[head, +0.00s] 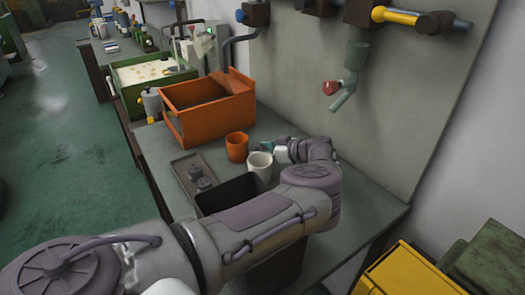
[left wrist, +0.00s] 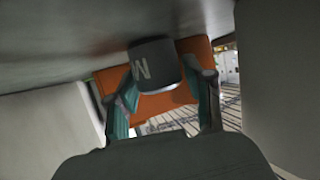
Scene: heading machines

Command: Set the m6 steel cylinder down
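My left gripper (left wrist: 160,84) shows in the left wrist view with its two teal-and-grey fingers on either side of a dark steel cylinder (left wrist: 153,63). The fingertips appear to touch the cylinder on both sides. It carries a pale letter and has a shiny rim at one end. In the head view the left gripper (head: 266,147) is low over the back of the bench, beyond the white cup; the cylinder cannot be made out there. Whether the cylinder touches the grey surface beside it cannot be told. My right gripper is not in view.
The grey bench (head: 368,208) holds an orange crate (head: 190,120), an orange cup (head: 237,148), a white cup (head: 259,168), a dark open bin (head: 228,196) and a shallow tray (head: 183,165) with dark small parts. A pipe with a red-handled tap (head: 331,88) hangs on the back panel.

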